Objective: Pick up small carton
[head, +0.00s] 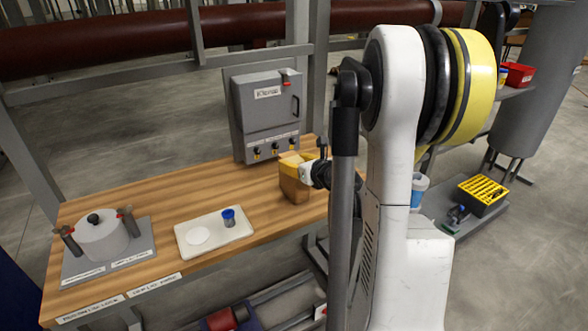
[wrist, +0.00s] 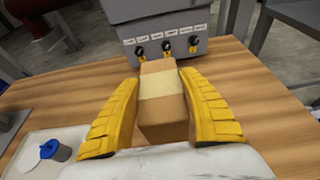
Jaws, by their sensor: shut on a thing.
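The small carton (wrist: 163,110) is a brown box with a pale tape band over its top. In the wrist view it stands between the two yellow fingers of my gripper (wrist: 162,112). In the head view the carton (head: 294,190) is at the right part of the wooden bench, partly covered by my yellow fingers.
A grey control box (head: 266,115) with knobs stands behind the carton. A white tray (head: 243,229) with a blue-capped jar (head: 229,218) lies to the left. A round grey device (head: 102,240) sits at the bench's (head: 160,205) left end. The bench between is clear.

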